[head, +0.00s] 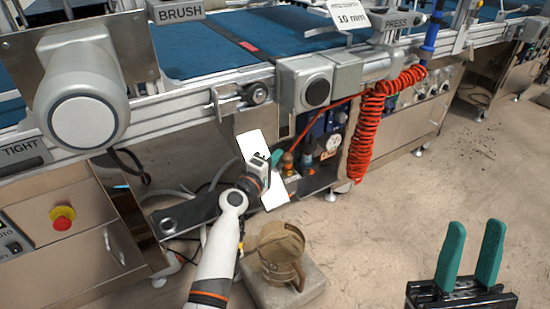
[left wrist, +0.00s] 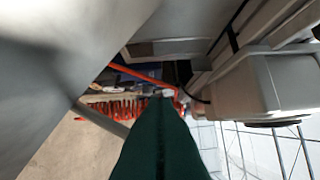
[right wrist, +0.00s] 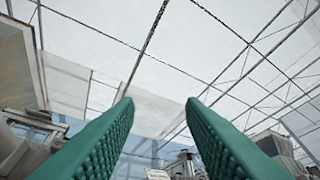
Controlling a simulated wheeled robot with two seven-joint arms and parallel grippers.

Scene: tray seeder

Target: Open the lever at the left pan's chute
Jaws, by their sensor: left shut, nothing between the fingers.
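My left gripper (head: 276,157) is low in front of the machine, beside a white panel (head: 252,145). Its green fingers are shut and empty; they fill the lower middle of the left wrist view (left wrist: 160,110). A large grey surface (left wrist: 60,60) is close on the left of that view. My right gripper (head: 474,226) is open and empty over the floor at the lower right, its two fingers apart in the right wrist view (right wrist: 157,105). I cannot make out the left pan, its chute or the lever in any view.
A brown jug (head: 278,255) stands on a grey slab (head: 310,287) beside my left arm. A coiled red hose (head: 368,130) hangs from the machine. A blue conveyor belt (head: 200,50) runs above. A red emergency button (head: 62,217) is at left. The floor (head: 400,220) at right is clear.

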